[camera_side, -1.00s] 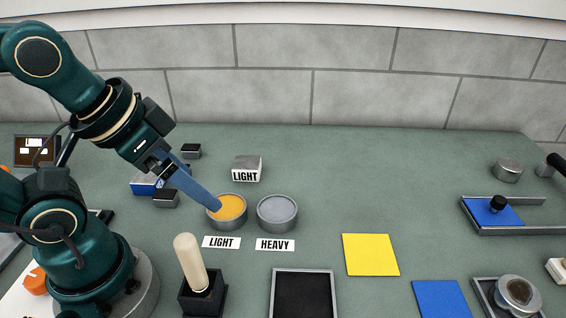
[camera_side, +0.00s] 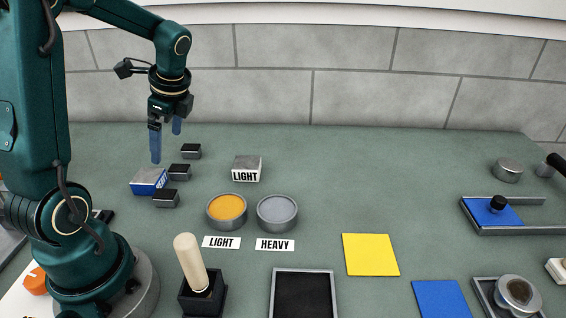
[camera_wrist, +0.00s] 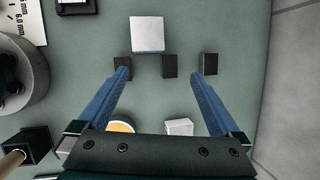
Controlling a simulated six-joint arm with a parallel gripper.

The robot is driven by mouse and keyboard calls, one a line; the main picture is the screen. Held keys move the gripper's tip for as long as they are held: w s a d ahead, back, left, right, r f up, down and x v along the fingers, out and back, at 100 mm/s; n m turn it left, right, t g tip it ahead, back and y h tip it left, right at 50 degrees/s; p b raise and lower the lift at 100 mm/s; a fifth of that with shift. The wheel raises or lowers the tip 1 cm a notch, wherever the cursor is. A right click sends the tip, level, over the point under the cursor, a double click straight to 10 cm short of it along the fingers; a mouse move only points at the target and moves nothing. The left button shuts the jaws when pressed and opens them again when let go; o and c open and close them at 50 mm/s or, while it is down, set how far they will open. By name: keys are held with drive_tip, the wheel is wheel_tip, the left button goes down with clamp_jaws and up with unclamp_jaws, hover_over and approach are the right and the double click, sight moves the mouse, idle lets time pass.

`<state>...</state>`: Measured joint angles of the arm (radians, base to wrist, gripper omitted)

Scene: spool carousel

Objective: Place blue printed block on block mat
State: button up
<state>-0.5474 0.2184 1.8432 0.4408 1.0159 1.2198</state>
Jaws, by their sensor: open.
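The blue printed block (camera_side: 147,181), with a pale grey top and white lettering on its front, sits on the bench at the left. In the wrist view only its pale top (camera_wrist: 147,34) shows, ahead of my fingertips. My gripper (camera_side: 166,146) is open and empty, pointing down above the bench near the block. Its two blue fingers are spread apart in the wrist view (camera_wrist: 160,75). No mat is labelled as the block mat; a yellow square (camera_side: 371,255) and a blue square (camera_side: 440,299) lie flat at the front right, both bare.
Several small dark blocks (camera_side: 180,171) stand close beside the blue block. A grey LIGHT block (camera_side: 246,168), an orange-filled dish (camera_side: 227,209) and a grey dish (camera_side: 277,212) stand to the right. A handled tool (camera_side: 191,264) and black tray (camera_side: 304,293) are in front.

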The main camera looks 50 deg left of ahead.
drive_tip(key=n+g+h, duration=0.1)
drive_tip(key=g, duration=0.1)
hover_over(148, 175)
drive_tip(key=w+d, duration=0.2)
drive_tip(key=f, duration=0.4)
drive_tip(key=shift+s+a+f, duration=0.15)
drive_tip(key=shift+s+f, duration=0.1)
drive_tip(key=shift+f, duration=0.15)
drive_tip(key=shift+x, duration=2.35)
drive_tip(key=shift+c, duration=0.3)
clamp_jaws()
